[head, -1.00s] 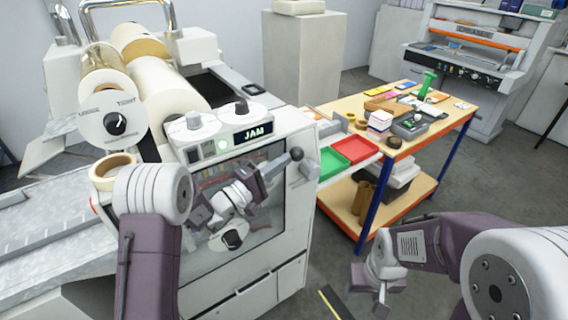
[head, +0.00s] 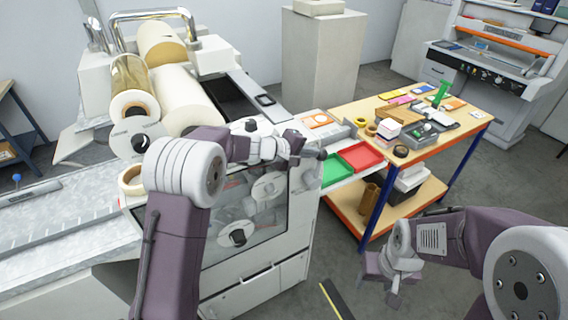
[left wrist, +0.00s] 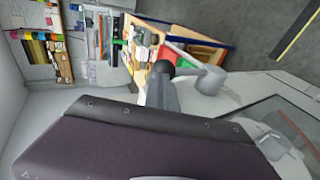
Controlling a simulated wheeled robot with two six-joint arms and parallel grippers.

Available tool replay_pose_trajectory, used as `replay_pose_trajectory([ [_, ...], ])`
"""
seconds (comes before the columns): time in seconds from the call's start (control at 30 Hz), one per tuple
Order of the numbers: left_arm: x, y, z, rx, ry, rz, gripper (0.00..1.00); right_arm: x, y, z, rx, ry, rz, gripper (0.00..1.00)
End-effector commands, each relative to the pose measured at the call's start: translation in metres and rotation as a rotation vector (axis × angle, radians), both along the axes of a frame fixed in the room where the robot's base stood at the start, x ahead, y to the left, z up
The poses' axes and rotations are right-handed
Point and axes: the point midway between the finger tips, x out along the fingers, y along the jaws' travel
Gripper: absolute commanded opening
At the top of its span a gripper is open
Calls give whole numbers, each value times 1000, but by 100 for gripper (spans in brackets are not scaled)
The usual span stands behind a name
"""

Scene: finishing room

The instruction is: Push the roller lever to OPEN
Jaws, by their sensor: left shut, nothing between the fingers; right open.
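The roller lever has a dark ball knob (head: 322,154) and a pale hub (head: 313,174) on the right end of the white machine (head: 296,215). In the left wrist view the knob (left wrist: 164,68) and the pale hub (left wrist: 210,79) show beyond my gripper. My left gripper (head: 303,150) is shut and empty, right beside the knob; its tip (left wrist: 161,82) overlaps the knob in the wrist view, and I cannot tell whether they touch. No OPEN marking is legible. My right gripper (head: 380,284) is open and empty, low over the floor, away from the machine.
My left forearm covers the machine's display. Large film rolls (head: 188,98) sit on top of the machine. Open floor lies in front of the table.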

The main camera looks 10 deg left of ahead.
Motion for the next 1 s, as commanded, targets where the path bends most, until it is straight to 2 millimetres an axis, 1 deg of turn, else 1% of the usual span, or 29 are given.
replay_pose_trajectory([
  [0.03, 4, -8, 14, 35, 21, -5, 0, 0, 0, 24, 0, 0, 0, 53],
  [0.1, 10, -16, 13, 86, 57, -6, 0, 0, 0, 36, 0, 0, 0, 53],
  [0.17, 15, -21, 10, 119, 82, -4, 0, 0, 0, 42, 0, 0, 0, 53],
  [0.23, 19, -28, 6, 112, 86, -2, 0, 0, 0, 47, 0, 0, 0, 53],
  [0.33, 25, -36, 2, 111, 82, -1, 0, 0, 0, 49, 0, 0, 0, 53],
  [0.5, 33, -46, -3, 109, 82, -2, 0, 0, 0, 47, 0, 0, 0, 53],
  [0.7, 38, -53, -7, 108, 83, -1, 0, 0, 0, 44, 0, 0, 0, 53],
  [1.0, 40, -58, -9, 108, 86, -3, 0, 0, 0, 43, 0, 0, 0, 53],
])
